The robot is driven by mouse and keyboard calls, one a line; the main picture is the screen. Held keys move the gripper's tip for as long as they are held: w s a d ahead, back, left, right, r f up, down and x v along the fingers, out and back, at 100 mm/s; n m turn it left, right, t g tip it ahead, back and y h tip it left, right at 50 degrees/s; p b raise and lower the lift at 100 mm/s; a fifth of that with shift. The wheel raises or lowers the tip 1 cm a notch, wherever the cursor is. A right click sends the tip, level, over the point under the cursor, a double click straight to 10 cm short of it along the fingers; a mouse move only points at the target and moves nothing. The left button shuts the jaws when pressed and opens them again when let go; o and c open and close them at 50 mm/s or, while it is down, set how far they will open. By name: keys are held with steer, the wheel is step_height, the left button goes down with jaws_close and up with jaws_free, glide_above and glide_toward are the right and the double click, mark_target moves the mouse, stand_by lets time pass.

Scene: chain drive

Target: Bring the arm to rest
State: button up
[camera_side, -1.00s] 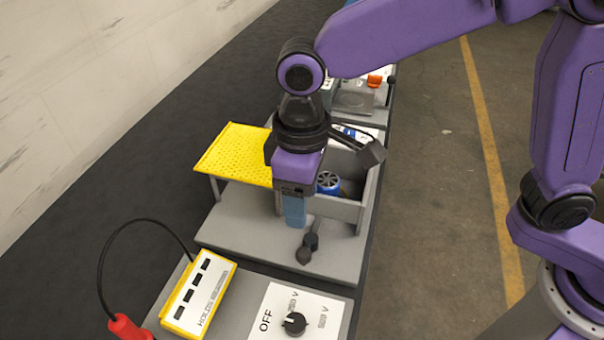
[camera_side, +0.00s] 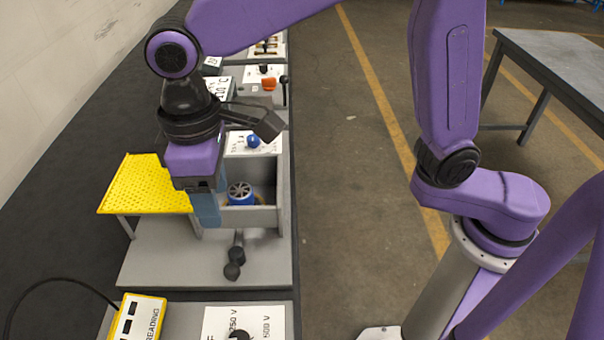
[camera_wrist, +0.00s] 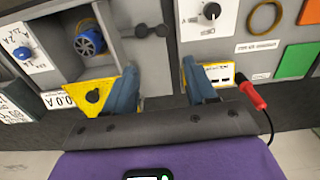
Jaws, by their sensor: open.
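My gripper (camera_side: 207,208) hangs over the grey chain drive station, fingers pointing down, between the yellow perforated guard (camera_side: 147,185) and the blue motor (camera_side: 240,193). In the wrist view my gripper (camera_wrist: 160,85) shows two blue fingers spread apart with nothing between them. The blue motor (camera_wrist: 90,43) sits in an open grey box (camera_side: 250,217). The yellow guard stands on legs at the left, and a corner of it (camera_wrist: 95,95) shows behind a finger in the wrist view. A black lever (camera_side: 234,262) lies in front of the box. I cannot make out a chain.
A panel with a black dial (camera_side: 240,335) and a yellow meter (camera_side: 138,318) with a cable stand in front. The wrist view shows a red probe (camera_wrist: 252,92). More stations (camera_side: 262,85) line the bench behind. A grey table (camera_side: 560,65) stands at the right beyond open floor.

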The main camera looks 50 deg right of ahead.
steer(key=s+d+f+n, duration=0.1)
steer(key=s+d, duration=0.4)
steer(key=d, duration=0.4)
steer(key=s+d+f+n, duration=0.1)
steer(key=s+d, duration=0.4)
steer(key=d, duration=0.5)
steer(key=s+d+f+n, duration=0.1)
steer(key=s+d+f, duration=0.2)
steer(key=d, duration=0.7)
steer(key=s, duration=0.2)
steer(key=shift+s+d, duration=0.25)
steer(key=shift+s, duration=0.05)
steer(key=shift+o, duration=0.2)
